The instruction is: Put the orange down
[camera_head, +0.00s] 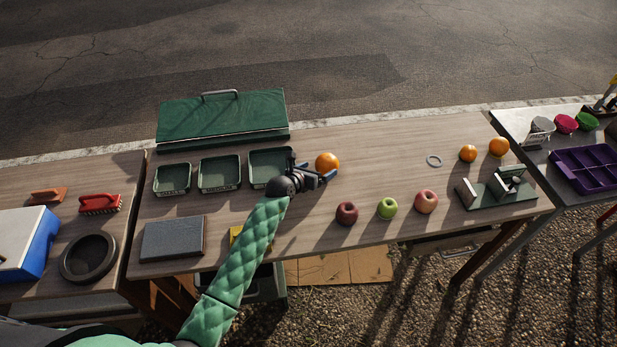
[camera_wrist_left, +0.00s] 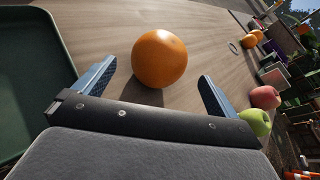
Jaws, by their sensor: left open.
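An orange (camera_head: 327,162) rests on the wooden table, right of the green trays. My left gripper (camera_head: 318,177) is just in front of it. In the left wrist view the same orange (camera_wrist_left: 159,58) sits ahead of and between the two spread fingers of my left gripper (camera_wrist_left: 157,88), with its shadow on the table below it. The fingers are open and do not appear to touch it. Two more oranges, a nearer one (camera_head: 467,153) and a farther one (camera_head: 499,146), lie at the right of the table. My right gripper is not in view.
Several green trays (camera_head: 219,173) stand left of the gripper. A dark red apple (camera_head: 347,213), a green apple (camera_head: 387,208) and a pinkish apple (camera_head: 426,201) lie near the front edge. A green slicer-like device (camera_head: 497,190) and a ring (camera_head: 433,161) are at right.

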